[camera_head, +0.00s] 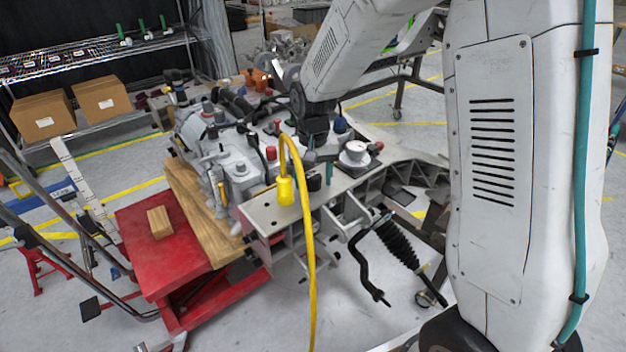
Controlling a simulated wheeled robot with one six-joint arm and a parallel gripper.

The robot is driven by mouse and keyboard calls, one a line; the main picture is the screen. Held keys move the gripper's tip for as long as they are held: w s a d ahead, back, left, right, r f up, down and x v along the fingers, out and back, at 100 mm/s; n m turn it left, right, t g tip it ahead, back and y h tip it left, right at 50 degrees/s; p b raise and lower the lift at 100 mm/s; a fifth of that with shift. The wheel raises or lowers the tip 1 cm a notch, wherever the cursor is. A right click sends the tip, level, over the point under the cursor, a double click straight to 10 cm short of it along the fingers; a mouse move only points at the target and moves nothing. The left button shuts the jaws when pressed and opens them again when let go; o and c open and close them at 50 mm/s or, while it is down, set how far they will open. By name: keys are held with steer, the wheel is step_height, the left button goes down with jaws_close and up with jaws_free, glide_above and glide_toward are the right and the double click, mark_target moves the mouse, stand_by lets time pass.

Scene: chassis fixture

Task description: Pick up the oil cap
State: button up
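I cannot tell for sure which part is the oil cap. A small black round cap (314,182) sits on the grey metal chassis plate (262,215), near its front edge. My gripper (319,160) is above the plate, just above and behind this black cap in the picture. Its fingers are small and partly lost against the parts around them, so I cannot tell whether they are apart or hold anything. A white round part with a reddish mark (355,151) stands to the right of the gripper.
A yellow hose with a yellow end piece (285,191) arches close to the gripper's left. A grey engine block (232,172) stands behind left. A red cart (150,240) with a wooden block (160,222) is at left. Cardboard boxes (43,115) sit on a shelf behind.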

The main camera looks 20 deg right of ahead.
mark_target(313, 174)
steer(key=c, duration=1)
steer(key=shift+c, duration=0.2)
steer(key=shift+r, duration=0.1)
steer(key=shift+r, duration=0.5)
step_height(313, 174, up, 2)
steer(key=shift+r, duration=0.1)
steer(key=shift+s+a+r, duration=0.1)
steer(key=shift+s+r, duration=0.05)
steer(key=shift+s, duration=0.5)
steer(key=s+a+r, duration=0.1)
steer(key=s, duration=1.3)
steer(key=shift+s+a+r, duration=0.15)
steer(key=shift+s+a, duration=0.15)
steer(key=shift+s, duration=0.05)
steer(key=shift+d, duration=0.1)
